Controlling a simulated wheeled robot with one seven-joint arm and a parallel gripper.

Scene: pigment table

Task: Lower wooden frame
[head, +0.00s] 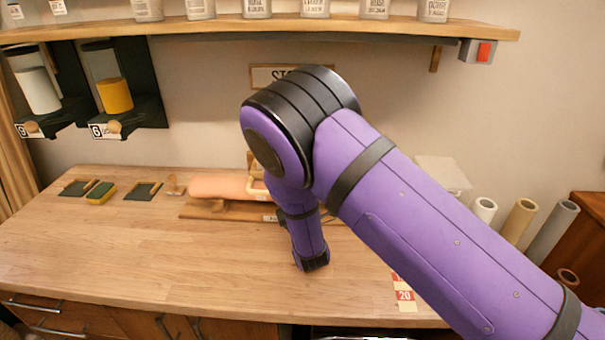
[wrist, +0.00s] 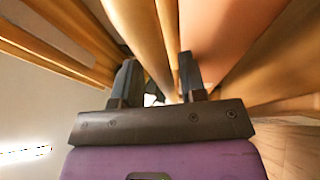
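In the head view, a long salmon-coloured piece (head: 218,187) lies on a low wooden stand (head: 225,211) on the bench. A pale wooden frame part (head: 257,186) shows at its right end, mostly hidden behind my arm. In the wrist view, wooden bars (wrist: 146,28) run away from my gripper (wrist: 158,75), with a salmon surface (wrist: 225,35) to the right. Its two dark fingers stand apart with a wooden bar in line between them. I cannot tell whether they press on it.
The wooden bench (head: 130,248) is clear at front left. A jar shelf (head: 290,27) hangs above. A pale box (head: 443,174) and rolls (head: 519,220) stand at right.

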